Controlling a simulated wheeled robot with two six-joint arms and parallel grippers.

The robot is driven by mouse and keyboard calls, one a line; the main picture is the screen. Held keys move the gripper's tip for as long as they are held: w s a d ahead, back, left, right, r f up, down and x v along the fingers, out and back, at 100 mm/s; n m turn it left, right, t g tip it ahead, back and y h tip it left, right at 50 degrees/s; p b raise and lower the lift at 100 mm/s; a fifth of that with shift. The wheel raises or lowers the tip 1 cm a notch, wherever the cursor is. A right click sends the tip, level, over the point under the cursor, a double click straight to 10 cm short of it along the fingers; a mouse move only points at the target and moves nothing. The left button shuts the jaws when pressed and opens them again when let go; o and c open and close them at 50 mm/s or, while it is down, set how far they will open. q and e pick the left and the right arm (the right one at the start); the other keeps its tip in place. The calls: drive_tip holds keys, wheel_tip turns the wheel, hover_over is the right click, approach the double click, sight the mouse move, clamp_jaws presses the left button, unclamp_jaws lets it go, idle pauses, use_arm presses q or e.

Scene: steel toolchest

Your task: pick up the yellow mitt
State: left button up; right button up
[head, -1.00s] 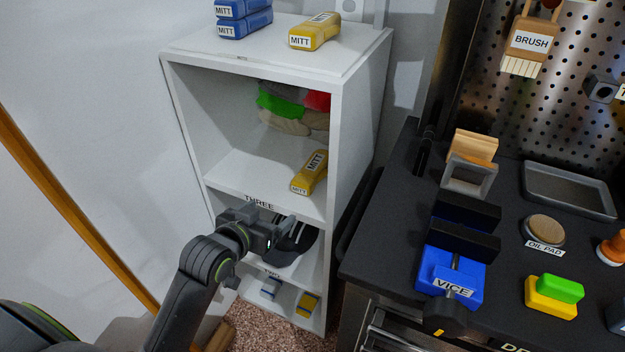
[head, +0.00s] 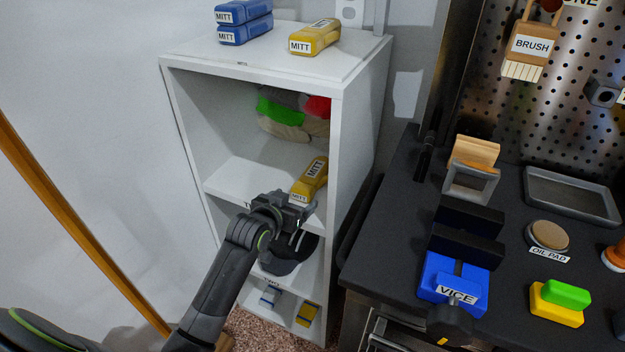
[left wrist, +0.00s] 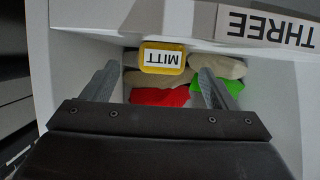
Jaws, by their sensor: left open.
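A yellow mitt (head: 311,179) with MITT labels lies on the middle shelf of the white cabinet, near its right wall. It also shows in the left wrist view (left wrist: 163,59), end-on and between my fingers in the picture. My left gripper (head: 303,204) is open and empty, just in front of the mitt at the shelf's front edge; the fingers do not appear to touch it. Another yellow mitt (head: 315,37) lies on the cabinet top, and a third yellow item (head: 307,313) lies in the bottom compartment. My right gripper is not in view.
The white cabinet (head: 362,130) has side walls and shelves close around my gripper. Soft red, green and beige items (head: 282,115) lie deeper in the upper compartment. Two blue mitts (head: 244,22) are stacked on top. A dark workbench with a blue vice (head: 455,280) stands at right.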

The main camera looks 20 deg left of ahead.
sight(299, 195)
use_arm(q)
drive_tip(key=shift+x, duration=2.5)
drive_tip(key=shift+a+r, duration=0.1)
drive_tip(key=shift+a, duration=0.05)
drive_tip(key=c, duration=1.1)
